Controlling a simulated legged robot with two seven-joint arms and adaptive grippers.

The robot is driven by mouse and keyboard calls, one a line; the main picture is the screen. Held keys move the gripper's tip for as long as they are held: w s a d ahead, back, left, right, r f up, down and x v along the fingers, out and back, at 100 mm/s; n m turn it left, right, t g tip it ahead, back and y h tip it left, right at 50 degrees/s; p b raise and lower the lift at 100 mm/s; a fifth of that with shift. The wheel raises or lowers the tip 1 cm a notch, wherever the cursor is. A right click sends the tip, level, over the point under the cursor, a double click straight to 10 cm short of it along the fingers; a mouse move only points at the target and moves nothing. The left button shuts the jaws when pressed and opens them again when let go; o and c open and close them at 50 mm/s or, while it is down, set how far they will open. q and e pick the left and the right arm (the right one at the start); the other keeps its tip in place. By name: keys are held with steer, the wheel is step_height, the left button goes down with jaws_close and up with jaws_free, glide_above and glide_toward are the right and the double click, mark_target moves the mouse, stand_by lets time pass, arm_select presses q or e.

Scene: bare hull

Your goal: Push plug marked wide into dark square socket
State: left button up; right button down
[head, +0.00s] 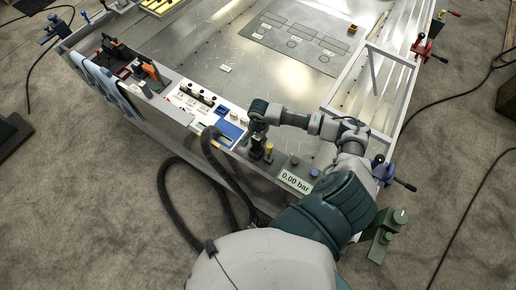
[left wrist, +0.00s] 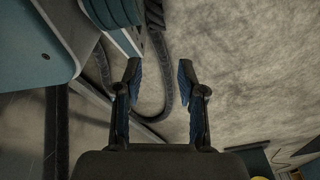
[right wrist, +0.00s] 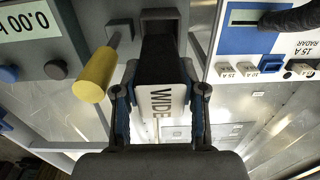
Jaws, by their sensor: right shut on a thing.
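The plug marked WIDE (right wrist: 158,102) has a white label and a dark body. My right gripper (right wrist: 158,75) is shut on it, one finger on each side of the label. The dark body points at the dark square socket (right wrist: 160,14), which has a grey rim, at the top of the right wrist view. The plug's far end overlaps the socket; I cannot tell how deep it sits. In the head view my right gripper (head: 257,128) is small at the panel edge, partly hidden by its own wrist. My left gripper (left wrist: 160,75) is open and empty.
A yellow-capped lever (right wrist: 97,75) stands close left of the plug. A blue and white panel (right wrist: 265,40) with a thick black cable lies to the right. The gauge display (head: 295,182) reads 0.00 bar. A black hose (head: 190,165) loops below the bench edge.

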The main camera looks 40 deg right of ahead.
mark_target(255, 146)
step_height(255, 146, down, 2)
steer(key=shift+a+f, duration=0.15)
steer(key=shift+f, duration=0.2)
steer(key=shift+s+a+f, duration=0.15)
steer(key=shift+a+f, duration=0.05)
steer(key=shift+a, duration=0.05)
steer(key=f, duration=0.1)
steer(key=a+f, duration=0.1)
steer(key=f, duration=0.1)
steer(key=shift+s+f, duration=0.15)
steer(key=shift+d, duration=0.25)
steer(key=c, duration=0.9)
jaws_free()
steer(key=shift+d+f, duration=0.1)
steer(key=shift+d, duration=0.15)
steer(key=shift+w+d+f, duration=0.15)
steer(key=shift+w+d, duration=0.2)
steer(key=shift+d, duration=0.05)
steer(key=shift+a, duration=0.25)
steer(key=shift+a+r, duration=0.25)
steer(key=shift+a, duration=0.05)
steer(key=shift+r, duration=0.45)
steer(key=r, duration=1)
steer(key=shift+d+r, duration=0.2)
steer(key=shift+d, duration=0.05)
arm_select(q)
steer(key=shift+a+f, duration=0.2)
arm_select(e)
steer(key=shift+a+r, duration=0.15)
steer(key=shift+r, duration=0.2)
